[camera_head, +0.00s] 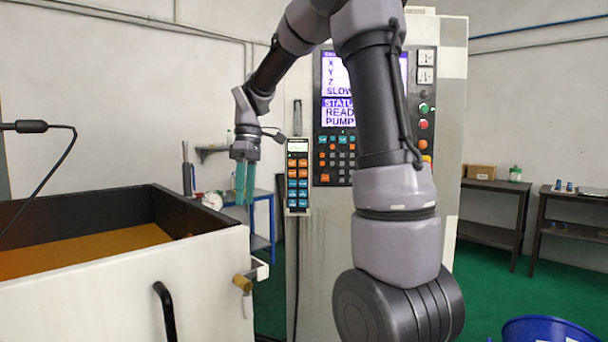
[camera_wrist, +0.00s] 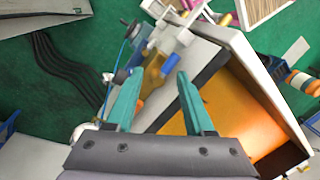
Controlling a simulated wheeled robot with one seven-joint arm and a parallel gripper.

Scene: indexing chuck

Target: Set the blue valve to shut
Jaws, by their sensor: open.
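My gripper (camera_head: 245,198) is open and empty, with its teal fingers pointing down above the near right corner of the tank. In the wrist view the open fingers (camera_wrist: 145,78) frame a brass fitting (camera_wrist: 153,76) farther below, apart from it. A small blue part (camera_wrist: 170,64) shows beside the brass fitting, close to the right fingertip. It may be the blue valve's handle, but its setting cannot be made out. In the head view a brass fitting (camera_head: 243,284) sits on the tank's right outer wall, below my gripper. No blue handle is clear there.
The white-walled tank (camera_head: 90,290) with orange liquid stands at the left. A machine cabinet with a control panel (camera_head: 375,115) and a hanging keypad (camera_head: 298,175) stands behind. A blue bin (camera_head: 543,328) is at the lower right.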

